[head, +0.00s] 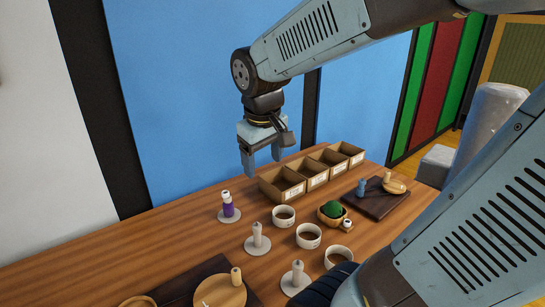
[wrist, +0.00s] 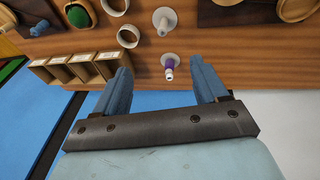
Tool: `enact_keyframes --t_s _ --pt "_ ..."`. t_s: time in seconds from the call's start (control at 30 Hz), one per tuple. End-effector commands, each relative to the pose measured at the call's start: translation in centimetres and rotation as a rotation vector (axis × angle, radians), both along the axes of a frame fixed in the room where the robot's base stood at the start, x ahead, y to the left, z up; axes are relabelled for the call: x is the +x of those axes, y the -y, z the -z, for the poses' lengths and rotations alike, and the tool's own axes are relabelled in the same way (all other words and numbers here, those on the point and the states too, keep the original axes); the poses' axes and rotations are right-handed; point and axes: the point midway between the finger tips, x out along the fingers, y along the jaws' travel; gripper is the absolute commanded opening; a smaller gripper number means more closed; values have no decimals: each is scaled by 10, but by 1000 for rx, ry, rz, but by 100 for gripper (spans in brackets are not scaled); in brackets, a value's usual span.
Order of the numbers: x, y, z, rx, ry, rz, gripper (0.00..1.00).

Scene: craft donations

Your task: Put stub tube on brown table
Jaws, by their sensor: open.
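My gripper (head: 262,164) hangs open and empty above the back edge of the brown wooden table (head: 160,247), left of a divided box. In the wrist view its open fingers (wrist: 160,68) point towards a purple-and-white tube (wrist: 169,65) on a grey disc, well apart from it. That tube (head: 228,206) stands upright in the head view. Two pale tubes (head: 257,232) (head: 298,273) stand on grey discs. A short tan tube (head: 236,277) stands on a round wooden plate at the front left, another (head: 387,177) on the right-hand plate. I cannot tell which is the stub tube.
A divided wooden box (head: 284,190) lines the back edge. White rings (head: 284,216) and a bowl with a green ball (head: 333,209) stand mid-table. A blue peg (head: 361,187) is on the right dark board (head: 376,206). Bare table lies at left.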

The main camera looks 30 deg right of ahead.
Motion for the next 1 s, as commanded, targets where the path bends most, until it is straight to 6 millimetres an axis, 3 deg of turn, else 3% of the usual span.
enact_keyframes --t_s 0.3,0.5,1.0 --pt "-46 -5 -28 123 177 124 72" --pt "-64 -11 -37 170 251 172 72" --pt "-69 -13 -39 185 273 188 72"
